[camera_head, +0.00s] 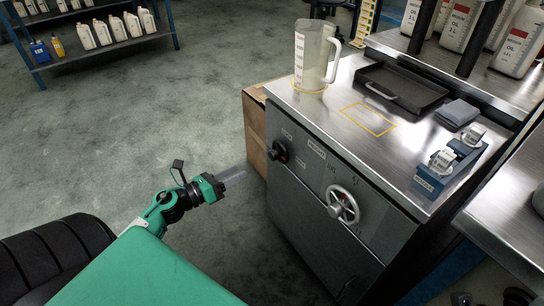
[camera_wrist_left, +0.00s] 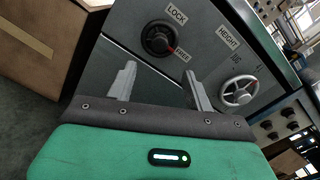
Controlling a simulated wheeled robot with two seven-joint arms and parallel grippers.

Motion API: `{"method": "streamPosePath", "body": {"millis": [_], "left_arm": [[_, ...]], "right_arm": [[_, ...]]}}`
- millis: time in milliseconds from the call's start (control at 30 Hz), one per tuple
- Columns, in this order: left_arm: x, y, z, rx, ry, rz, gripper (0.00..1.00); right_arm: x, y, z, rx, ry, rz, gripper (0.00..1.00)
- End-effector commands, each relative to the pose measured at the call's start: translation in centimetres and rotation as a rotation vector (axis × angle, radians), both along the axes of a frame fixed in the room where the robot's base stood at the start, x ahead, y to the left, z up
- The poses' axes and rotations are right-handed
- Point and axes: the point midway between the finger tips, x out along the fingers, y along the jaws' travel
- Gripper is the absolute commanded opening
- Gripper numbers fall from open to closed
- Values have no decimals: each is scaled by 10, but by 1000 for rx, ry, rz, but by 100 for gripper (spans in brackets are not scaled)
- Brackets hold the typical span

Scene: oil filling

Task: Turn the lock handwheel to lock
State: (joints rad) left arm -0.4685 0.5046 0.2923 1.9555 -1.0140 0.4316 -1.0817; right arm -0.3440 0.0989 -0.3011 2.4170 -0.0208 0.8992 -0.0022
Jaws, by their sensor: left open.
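The lock handwheel (camera_head: 279,151) is a small black knob on the left of the grey cabinet front. In the left wrist view the lock handwheel (camera_wrist_left: 159,38) sits under the label LOCK, with a red mark at its lower right. My left gripper (camera_head: 236,177) is in front of the cabinet, to the left of the knob and apart from it. In the left wrist view its two fingers (camera_wrist_left: 158,82) are spread, with nothing between them, below the knob. My right gripper is not in view.
A silver height handwheel (camera_head: 343,206) is on the cabinet front to the right. A cardboard box (camera_head: 255,133) stands at the cabinet's left side. On the steel top (camera_head: 335,103) are a clear measuring jug (camera_head: 313,55), a black tray (camera_head: 402,88) and a blue holder (camera_head: 436,183).

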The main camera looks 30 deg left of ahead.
Motion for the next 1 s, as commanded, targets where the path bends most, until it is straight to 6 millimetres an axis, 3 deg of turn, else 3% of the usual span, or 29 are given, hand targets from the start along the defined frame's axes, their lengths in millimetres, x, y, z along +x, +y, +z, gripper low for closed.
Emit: {"method": "streamPosePath", "body": {"millis": [600,1000], "left_arm": [[92,-36,1,0,-3,-1,52],[113,-45,0,-1,0,1,52]], "right_arm": [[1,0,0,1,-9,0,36],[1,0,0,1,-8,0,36]]}}
